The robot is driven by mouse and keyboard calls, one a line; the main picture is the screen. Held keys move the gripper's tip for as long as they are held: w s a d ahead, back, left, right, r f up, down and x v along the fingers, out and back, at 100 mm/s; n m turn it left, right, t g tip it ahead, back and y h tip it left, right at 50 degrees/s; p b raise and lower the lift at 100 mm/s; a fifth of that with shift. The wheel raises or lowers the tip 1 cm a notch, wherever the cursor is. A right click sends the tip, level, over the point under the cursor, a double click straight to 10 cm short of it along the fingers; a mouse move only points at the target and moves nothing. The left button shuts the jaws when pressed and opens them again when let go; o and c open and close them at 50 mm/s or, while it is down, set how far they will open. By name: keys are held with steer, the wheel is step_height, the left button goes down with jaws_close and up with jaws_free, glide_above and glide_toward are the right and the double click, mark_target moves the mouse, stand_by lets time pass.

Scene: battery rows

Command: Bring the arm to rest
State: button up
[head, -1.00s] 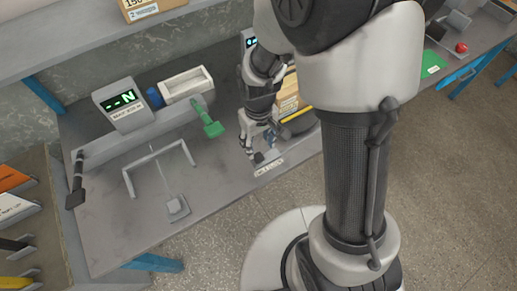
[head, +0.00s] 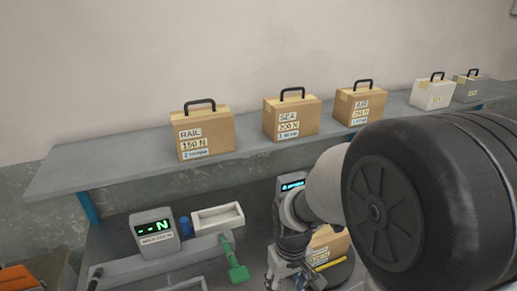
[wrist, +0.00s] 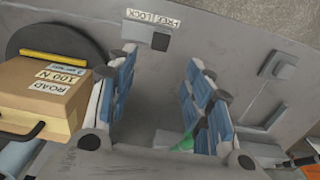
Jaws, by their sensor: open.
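My gripper (head: 285,281) hangs over the workbench in the head view, low in the picture, with its lower end near the bottom edge. My arm comes in from the right of the head view and hides part of the bench and shelf. A cardboard box marked ROAD 100 N (wrist: 50,95) stands left of the fingers in the wrist view, beside a dark round disc (wrist: 62,38).
A shelf (head: 110,165) carries several handled boxes, including RAIL (head: 206,135), SEA (head: 291,118) and AIR (head: 361,103). On the bench stand a display (head: 155,230), a white tray (head: 217,217) and a green-handled lever (head: 237,272). A small labelled block (wrist: 152,35) lies beyond the fingers.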

steer(key=s+d+r+m+t, duration=0.1)
steer(key=s+d+r+t, duration=0.1)
steer(key=s+r, duration=0.5)
steer(key=s+d+r+m+t, duration=0.2)
steer(key=s+r, duration=0.5)
steer(key=r, duration=0.4)
steer(key=shift+s+d+m+t, duration=0.15)
steer(key=shift+d+m+t, duration=0.15)
steer(key=shift+d, duration=0.1)
